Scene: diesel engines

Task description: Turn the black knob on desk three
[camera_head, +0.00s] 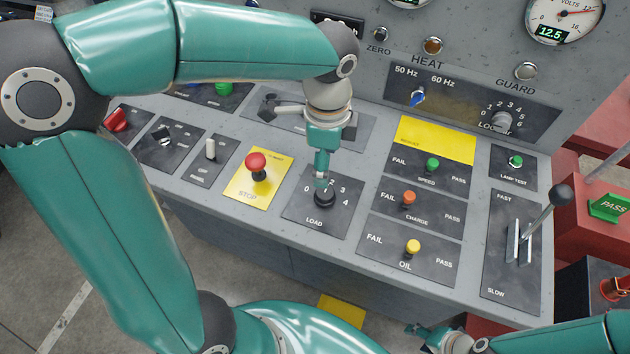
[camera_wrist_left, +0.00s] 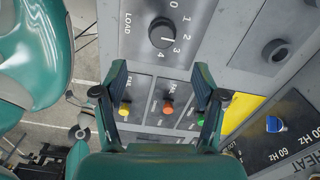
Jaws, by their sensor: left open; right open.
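The black LOAD knob (camera_head: 324,198) sits on a dark plate with a scale from 0 to 4, on the sloping grey desk. It shows in the left wrist view (camera_wrist_left: 162,33) with a short white mark on its face. My left gripper (camera_head: 321,181) points down over the knob and partly hides it in the head view. In the left wrist view its two fingers (camera_wrist_left: 161,78) are spread and empty, with the knob beyond the tips. Whether they touch it I cannot tell. My right gripper (camera_head: 417,331) is open and empty at the bottom edge, in front of the desk.
A red STOP button (camera_head: 257,163) stands left of the knob. Orange (camera_head: 408,198), yellow (camera_head: 413,246) and green (camera_head: 432,164) buttons stand to its right. A lever (camera_head: 560,196) rises at the far right. My left arm covers part of the desk's back.

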